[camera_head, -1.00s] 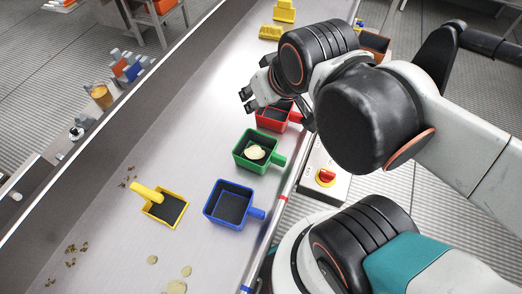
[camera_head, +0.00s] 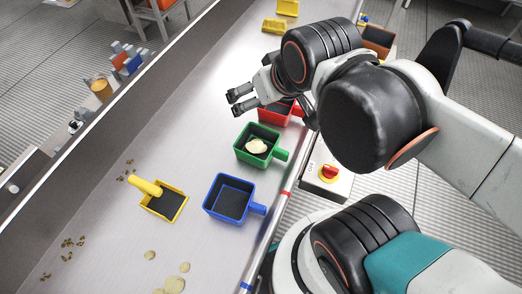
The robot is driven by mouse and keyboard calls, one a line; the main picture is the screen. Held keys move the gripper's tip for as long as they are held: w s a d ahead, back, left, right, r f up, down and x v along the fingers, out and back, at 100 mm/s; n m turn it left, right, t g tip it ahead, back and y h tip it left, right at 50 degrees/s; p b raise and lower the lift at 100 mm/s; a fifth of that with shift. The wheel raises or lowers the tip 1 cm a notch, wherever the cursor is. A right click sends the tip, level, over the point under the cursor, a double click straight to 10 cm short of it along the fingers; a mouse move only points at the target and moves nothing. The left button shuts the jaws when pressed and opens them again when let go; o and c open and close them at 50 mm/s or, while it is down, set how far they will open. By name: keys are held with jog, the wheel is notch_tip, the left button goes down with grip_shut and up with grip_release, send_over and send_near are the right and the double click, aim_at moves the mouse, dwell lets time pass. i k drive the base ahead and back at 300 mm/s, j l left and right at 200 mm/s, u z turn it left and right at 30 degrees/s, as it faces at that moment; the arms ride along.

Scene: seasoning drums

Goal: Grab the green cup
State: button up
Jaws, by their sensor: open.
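The green cup (camera_head: 240,154) is a square scoop with a handle pointing right. It stands on the metal counter, with a pale round slice inside. My gripper (camera_head: 231,104) is open and empty, up and slightly left of the green cup, with its fingers pointing left. It appears above the counter and apart from the cup. The green cup is in clear view.
A red cup (camera_head: 291,119) stands just behind the green one, partly hidden by my arm. A blue cup (camera_head: 229,200) stands in front, and a yellow scoop (camera_head: 165,202) to the left. A rail (camera_head: 290,178) and a red-knobbed box (camera_head: 327,182) lie right.

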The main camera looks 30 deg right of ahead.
aim_at(256, 145)
jog(key=k+j+z, duration=0.3)
jog(key=k, duration=0.4)
jog(key=k+j+z, duration=0.2)
jog(key=k+j, duration=0.05)
jog(key=k, duration=0.1)
